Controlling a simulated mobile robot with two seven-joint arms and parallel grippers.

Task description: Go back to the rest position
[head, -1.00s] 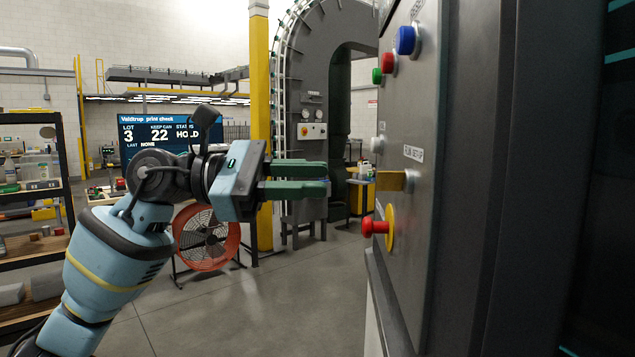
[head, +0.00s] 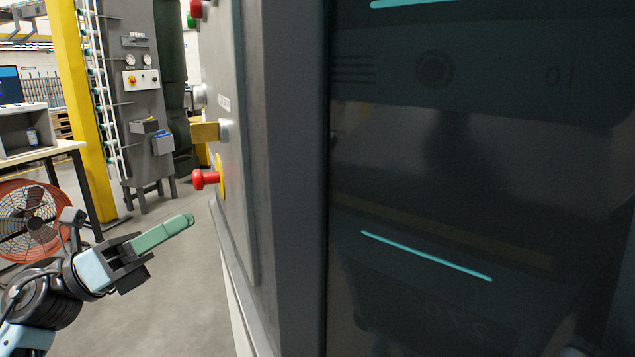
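My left gripper (head: 190,221) is at the lower left of the head view, with its green fingers pointing right and slightly up. The fingers overlap in this view, so the gap between them cannot be judged. Nothing shows held in them. The fingertips are below the red push button (head: 203,179) on the grey machine panel and look apart from it. My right gripper is not in view.
The grey machine cabinet (head: 303,200) and its dark glass front (head: 450,180) fill the middle and right. A brass-coloured switch handle (head: 205,132) juts from the panel. A red fan (head: 30,220), table (head: 62,149) and yellow post (head: 77,110) stand left. Some floor is clear.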

